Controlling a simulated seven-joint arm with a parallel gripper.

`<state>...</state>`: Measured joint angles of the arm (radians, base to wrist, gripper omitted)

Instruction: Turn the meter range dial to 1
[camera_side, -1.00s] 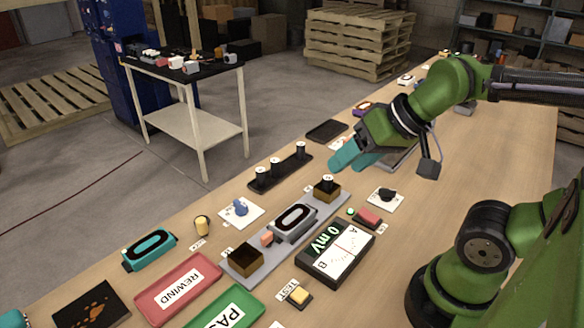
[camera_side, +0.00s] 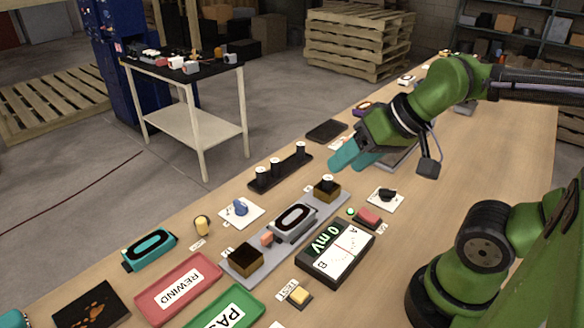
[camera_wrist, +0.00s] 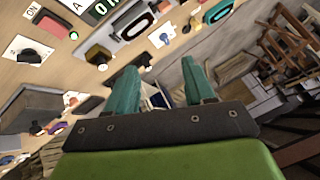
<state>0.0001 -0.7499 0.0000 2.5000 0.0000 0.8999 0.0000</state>
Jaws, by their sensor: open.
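The meter (camera_side: 335,255) is a dark box with a green "0 mV" display and a white face marked A and B. Two knobs on white plates show: a blue knob (camera_side: 240,207) left of the grey rail and a black knob (camera_side: 388,194) right of it. I cannot tell from any marking which is the range dial. The blue knob (camera_wrist: 164,38) and black knob (camera_wrist: 36,54) also show in the wrist view. My gripper (camera_side: 355,158) has teal fingers, open and empty, above the bench beyond both knobs. Its fingers (camera_wrist: 160,85) are apart in the wrist view.
A grey rail (camera_side: 312,222) with blocks and a "0" unit lies left of the meter. A black base with several posts (camera_side: 280,173), a red button (camera_side: 368,216), a yellow button (camera_side: 299,294) and red (camera_side: 178,290) and green trays (camera_side: 225,310) are nearby. Bare wood (camera_side: 450,170) lies right.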

